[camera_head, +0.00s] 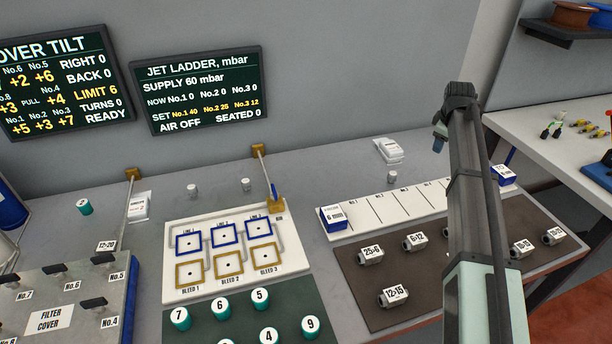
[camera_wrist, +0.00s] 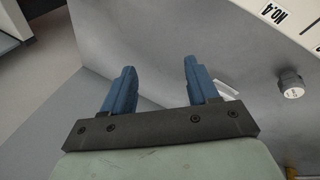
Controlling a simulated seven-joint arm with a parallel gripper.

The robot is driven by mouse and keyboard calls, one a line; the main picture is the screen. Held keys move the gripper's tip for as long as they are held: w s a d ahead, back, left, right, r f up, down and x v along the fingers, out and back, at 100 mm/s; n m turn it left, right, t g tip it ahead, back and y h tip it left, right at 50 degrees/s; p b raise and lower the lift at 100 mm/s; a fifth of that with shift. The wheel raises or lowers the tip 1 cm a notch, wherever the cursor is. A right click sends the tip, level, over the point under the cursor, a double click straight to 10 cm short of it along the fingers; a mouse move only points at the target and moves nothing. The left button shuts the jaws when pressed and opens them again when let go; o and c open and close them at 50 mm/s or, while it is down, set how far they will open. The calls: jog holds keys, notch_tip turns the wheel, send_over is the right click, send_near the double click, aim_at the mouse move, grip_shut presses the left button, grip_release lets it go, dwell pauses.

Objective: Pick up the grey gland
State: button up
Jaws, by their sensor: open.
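My gripper (camera_head: 438,146) hangs above the back of the bench at the right in the head view. In the wrist view its two blue fingers (camera_wrist: 159,66) stand wide apart with nothing between them. A small grey round piece (camera_wrist: 291,83), which looks like the gland, stands on the bench at the right edge of the wrist view, outside the fingers. Two small pale grey pieces, one left (camera_head: 193,190) and one right (camera_head: 246,184), stand behind the jet board.
A white marked strip (camera_head: 393,203) lies behind a brown mat (camera_head: 360,255) with several labelled grey fittings. A white packet (camera_head: 388,150) lies near the wall. The jet board (camera_head: 185,291) is left of the strip. A side bench (camera_head: 548,150) stands at right.

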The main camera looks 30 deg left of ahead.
jog(key=s+a+r+n+g, duration=0.1)
jog(key=s+a, duration=0.3)
jog(key=a, duration=0.7)
jog(key=s+a+g, duration=0.1)
jog(key=s+a, duration=0.3)
jog(key=a, duration=0.8)
notch_tip(320, 180, up, 4)
jog(key=n+g, duration=0.2)
jog(key=g, duration=0.1)
send_over(192, 187)
notch_tip(192, 187, down, 8)
jog(key=shift+d+r, duration=0.15)
jog(key=shift+r, duration=0.05)
jog(key=shift+a+f, duration=0.2)
jog(key=shift+f, duration=2.8)
jog(key=c, duration=1.1)
